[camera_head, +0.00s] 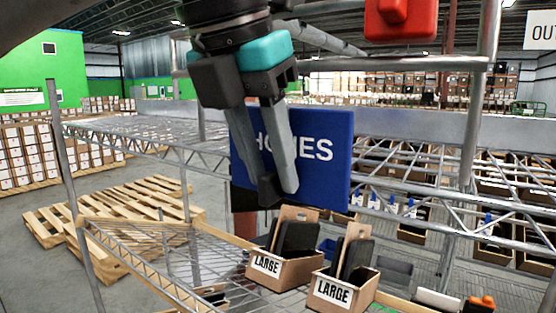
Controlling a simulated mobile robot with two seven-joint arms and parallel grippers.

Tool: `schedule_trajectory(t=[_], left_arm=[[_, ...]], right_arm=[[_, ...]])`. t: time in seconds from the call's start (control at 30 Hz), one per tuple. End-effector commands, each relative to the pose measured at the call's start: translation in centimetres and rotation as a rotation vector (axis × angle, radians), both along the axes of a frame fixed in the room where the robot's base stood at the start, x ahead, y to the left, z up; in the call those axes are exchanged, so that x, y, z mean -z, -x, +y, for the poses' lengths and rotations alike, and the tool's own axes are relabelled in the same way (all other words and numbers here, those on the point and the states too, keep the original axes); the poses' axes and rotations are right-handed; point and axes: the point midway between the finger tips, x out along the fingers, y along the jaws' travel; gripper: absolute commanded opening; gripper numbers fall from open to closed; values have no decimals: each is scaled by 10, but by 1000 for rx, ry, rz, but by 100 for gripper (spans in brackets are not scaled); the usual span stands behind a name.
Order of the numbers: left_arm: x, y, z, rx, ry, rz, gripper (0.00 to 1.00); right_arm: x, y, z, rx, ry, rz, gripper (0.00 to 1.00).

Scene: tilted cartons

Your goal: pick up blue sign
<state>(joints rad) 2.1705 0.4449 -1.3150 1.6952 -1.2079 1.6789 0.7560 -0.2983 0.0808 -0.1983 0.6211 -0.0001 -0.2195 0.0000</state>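The blue sign (325,165) is an upright flat panel with white lettering, partly covered, ending in "MES". It stands above the cartons on the middle rack, near the centre of the view. My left gripper (278,190) hangs down from the top, in front of the sign's left part, and hides some letters. Its two fingers point down and their tips look close together near the sign's lower left. I cannot tell whether the fingers touch the sign or have its edge between them. My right gripper is not in view.
Two open cartons marked "LARGE" (285,272) (343,291) hold dark items on the wire shelf below. Metal rack rails (410,66) and an upright post (480,110) stand at right. A red object (400,22) is at the top. Wooden pallets (130,205) lie on the left floor.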

Motion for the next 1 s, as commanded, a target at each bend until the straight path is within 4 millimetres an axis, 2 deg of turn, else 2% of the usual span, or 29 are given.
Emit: schedule_trajectory(t=[0.03,0.3,1.0], left_arm=[[0,0,0,0,0,0,29],[0,0,0,1,0,0,0],[-1,0,0,1,0,-1,0]], right_arm=[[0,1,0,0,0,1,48],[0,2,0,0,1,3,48],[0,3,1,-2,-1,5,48]])
